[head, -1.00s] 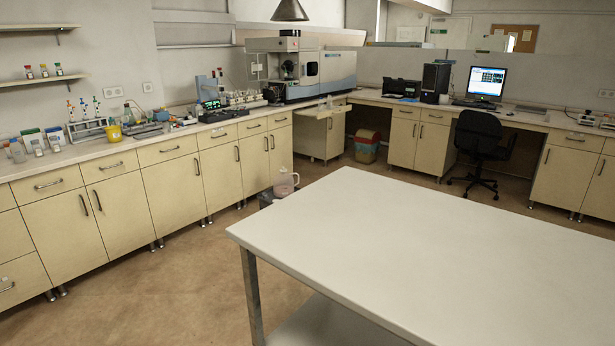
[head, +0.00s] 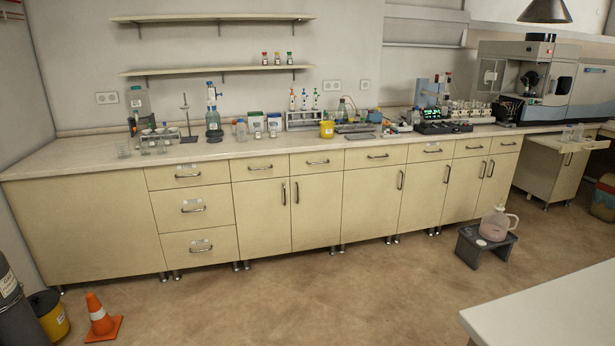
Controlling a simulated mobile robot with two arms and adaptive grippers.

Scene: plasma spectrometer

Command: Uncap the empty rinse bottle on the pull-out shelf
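The pull-out shelf (head: 564,144) juts from the counter at the far right, below the plasma spectrometer (head: 528,80). Small clear bottles (head: 572,132) stand on it. They are too small to tell which is the rinse bottle, whether it is empty or how its cap sits. Neither of my grippers is in view.
A long counter (head: 80,156) with glassware and racks runs along the wall. A jug (head: 494,224) stands on a low grey stool (head: 469,250) on the floor. A white table (head: 560,312) fills the lower right corner. An orange cone (head: 98,315) stands lower left. The middle floor is clear.

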